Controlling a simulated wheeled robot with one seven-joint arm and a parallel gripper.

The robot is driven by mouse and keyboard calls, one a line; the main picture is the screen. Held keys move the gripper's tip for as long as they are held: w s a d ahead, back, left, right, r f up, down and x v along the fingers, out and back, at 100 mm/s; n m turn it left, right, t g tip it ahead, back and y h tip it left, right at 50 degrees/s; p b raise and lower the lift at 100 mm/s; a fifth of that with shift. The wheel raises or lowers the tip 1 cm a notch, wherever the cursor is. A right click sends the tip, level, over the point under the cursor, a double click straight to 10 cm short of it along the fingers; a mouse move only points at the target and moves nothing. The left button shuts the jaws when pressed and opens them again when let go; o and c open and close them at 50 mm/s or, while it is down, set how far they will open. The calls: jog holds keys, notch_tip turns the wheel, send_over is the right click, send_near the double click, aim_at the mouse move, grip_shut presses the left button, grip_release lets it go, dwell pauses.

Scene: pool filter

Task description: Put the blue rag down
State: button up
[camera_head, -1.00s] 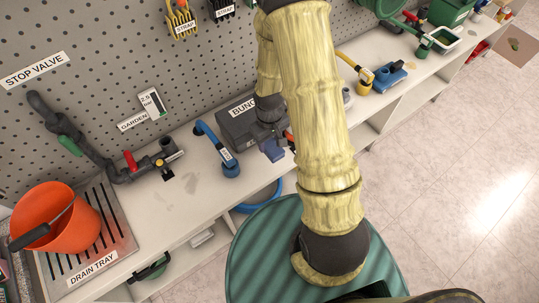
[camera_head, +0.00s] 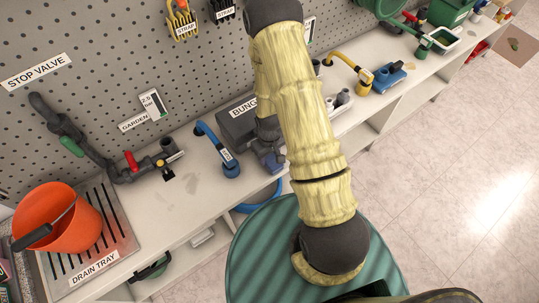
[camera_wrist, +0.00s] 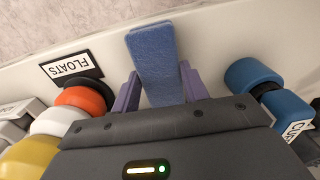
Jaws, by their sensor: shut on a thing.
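The blue rag (camera_wrist: 155,58) shows in the wrist view as a flat, folded strip. My gripper (camera_wrist: 157,88) is shut on it, with a purple finger on either side, and the strip's far end sticks out past the fingers. The rag is hard to tell from the fingers there. I cannot tell whether the rag touches the bench.
In the wrist view, orange, white and yellow floats (camera_wrist: 82,97) by a "FLOATS" label (camera_wrist: 72,65) lie left of the fingers. A blue hose fitting (camera_wrist: 255,75) stands on the right; it also shows in the head view (camera_head: 231,168).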

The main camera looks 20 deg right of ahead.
aim_at(269, 157)
jog(key=shift+f, duration=0.4)
jog(key=shift+f, duration=0.1)
jog(key=o, duration=1.1)
notch_tip(269, 157, up, 12)
jog(key=shift+r+b, duration=0.15)
jog(key=shift+b, duration=0.45)
